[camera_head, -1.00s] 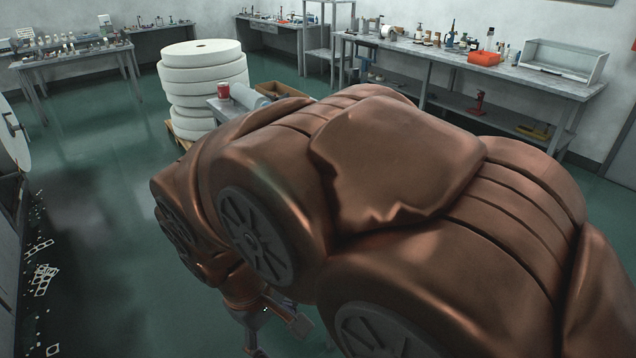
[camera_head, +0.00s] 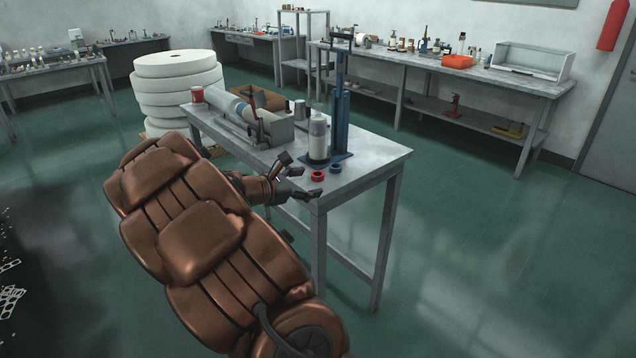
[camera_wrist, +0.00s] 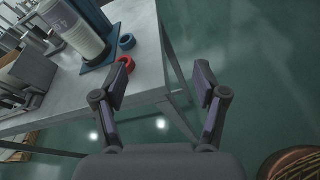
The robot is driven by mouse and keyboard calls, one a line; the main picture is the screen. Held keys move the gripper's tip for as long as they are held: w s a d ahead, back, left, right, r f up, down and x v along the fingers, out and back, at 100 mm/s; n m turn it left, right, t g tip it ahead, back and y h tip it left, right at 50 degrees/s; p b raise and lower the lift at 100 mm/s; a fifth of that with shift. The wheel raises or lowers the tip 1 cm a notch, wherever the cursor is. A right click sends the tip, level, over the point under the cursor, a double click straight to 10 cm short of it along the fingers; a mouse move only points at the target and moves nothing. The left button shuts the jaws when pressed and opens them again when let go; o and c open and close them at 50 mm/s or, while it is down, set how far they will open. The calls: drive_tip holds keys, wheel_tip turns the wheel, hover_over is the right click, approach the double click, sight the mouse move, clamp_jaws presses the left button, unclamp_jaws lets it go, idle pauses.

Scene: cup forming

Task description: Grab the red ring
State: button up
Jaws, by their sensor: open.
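A small red ring (camera_head: 317,176) lies on the grey table (camera_head: 372,160) near its front corner. In the wrist view the red ring (camera_wrist: 125,64) is just beyond my left-hand finger, which may hide part of it. My gripper (camera_head: 300,178) is open and empty beside the ring, to its left in the head view. In the wrist view my gripper (camera_wrist: 170,80) has its fingers wide apart, with the table edge and floor between them. The ring is not between the fingers.
A blue ring (camera_head: 335,167) lies right of the red one. A grey metal fixture (camera_head: 262,130) stands further left. The table's right end is clear.

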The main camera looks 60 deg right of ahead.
sight(314, 176)
drive_tip(key=w+d+f+n, duration=0.1)
drive_tip(key=w+d+n, duration=0.1)
drive_tip(key=w+d+f+n+t+h+b, duration=0.1)
drive_tip(key=w+f, duration=0.1)
drive_tip(key=w+d+f+n+t, duration=0.1)
drive_tip(key=w+d+f+n, duration=0.1)
drive_tip(key=shift+w+d+f+n+h, duration=0.25)
drive_tip(key=shift+w+d+n+h, duration=0.05)
drive_tip(key=shift+w, duration=0.05)
drive_tip(key=shift+w+d, duration=0.1)
drive_tip(key=shift+d, duration=0.15)
drive_tip(key=d, duration=0.2)
drive_tip(key=d+p, duration=0.1)
drive_tip(key=d, duration=0.1)
drive_tip(key=d+f, duration=0.1)
drive_tip(key=d, duration=0.1)
drive_tip(key=shift+s+p, duration=0.3)
drive_tip(key=shift+s, duration=0.1)
drive_tip(key=shift+d+f, duration=0.15)
drive_tip(key=shift+d, duration=0.5)
drive_tip(key=c, duration=0.9)
